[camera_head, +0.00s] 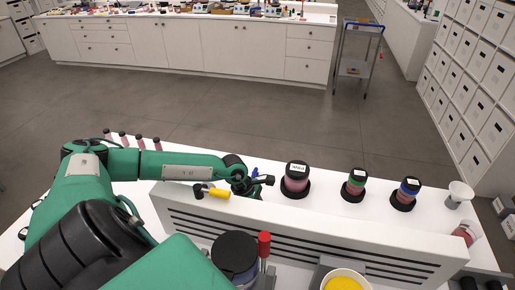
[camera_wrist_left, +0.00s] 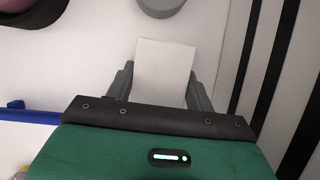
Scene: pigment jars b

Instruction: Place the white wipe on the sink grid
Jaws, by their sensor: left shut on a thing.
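The white wipe (camera_wrist_left: 164,70) is a small pale rectangle held between the two grey fingers of my left gripper (camera_wrist_left: 163,85) in the wrist view. My left gripper also shows in the head view (camera_head: 248,188), low behind the white slotted panel, near a jar with a black lid. The wipe cannot be made out in the head view. I cannot make out a sink grid in either view. My right gripper is not in view.
The white slotted panel (camera_head: 300,243) stands just in front of the gripper.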

